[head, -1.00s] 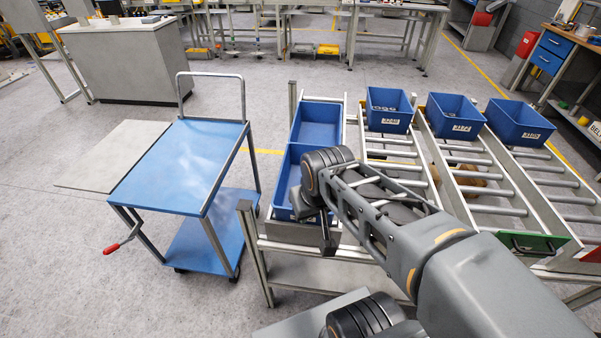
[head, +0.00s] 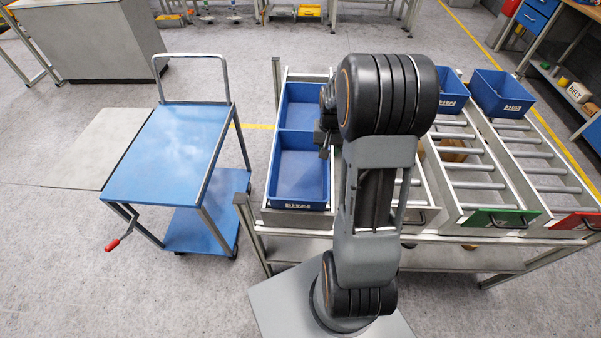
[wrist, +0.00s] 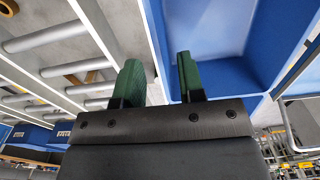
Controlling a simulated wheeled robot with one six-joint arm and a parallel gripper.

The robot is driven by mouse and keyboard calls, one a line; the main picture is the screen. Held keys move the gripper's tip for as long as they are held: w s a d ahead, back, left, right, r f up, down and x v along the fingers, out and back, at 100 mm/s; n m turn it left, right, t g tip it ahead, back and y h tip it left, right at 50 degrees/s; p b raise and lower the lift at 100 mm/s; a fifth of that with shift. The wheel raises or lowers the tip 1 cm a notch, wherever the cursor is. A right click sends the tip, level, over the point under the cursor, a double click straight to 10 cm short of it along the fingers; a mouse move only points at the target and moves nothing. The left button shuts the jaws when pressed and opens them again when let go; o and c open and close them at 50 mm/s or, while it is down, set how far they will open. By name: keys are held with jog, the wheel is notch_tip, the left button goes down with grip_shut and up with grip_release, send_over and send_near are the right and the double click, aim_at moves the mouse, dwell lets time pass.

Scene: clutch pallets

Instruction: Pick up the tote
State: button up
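Two blue totes stand one behind the other in the left lane of the rack: a front tote (head: 299,180) with a white label and a rear tote (head: 305,105). Both look empty. My gripper (head: 324,150) is at the right edge of this lane, near where the two totes meet. In the wrist view, its two green fingers (wrist: 159,80) are apart with nothing held between them. A blue tote (wrist: 215,35) fills the upper right there, beside the right finger. I cannot tell whether the finger touches it.
Roller lanes (head: 475,165) lie to the right, with blue totes (head: 500,92) at their far ends. My arm hides part of the lanes. A blue cart (head: 170,150) with an empty top stands left of the rack.

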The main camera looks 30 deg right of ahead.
jog(key=shift+s+d+f+p, duration=0.1)
jog(key=shift+f+p, duration=0.3)
jog(key=shift+f, duration=1.75)
jog(key=shift+s+f+p, duration=0.1)
jog(key=shift+f+p, duration=0.3)
jog(key=shift+f, duration=1.7)
jog(key=shift+c, duration=0.5)
grip_shut()
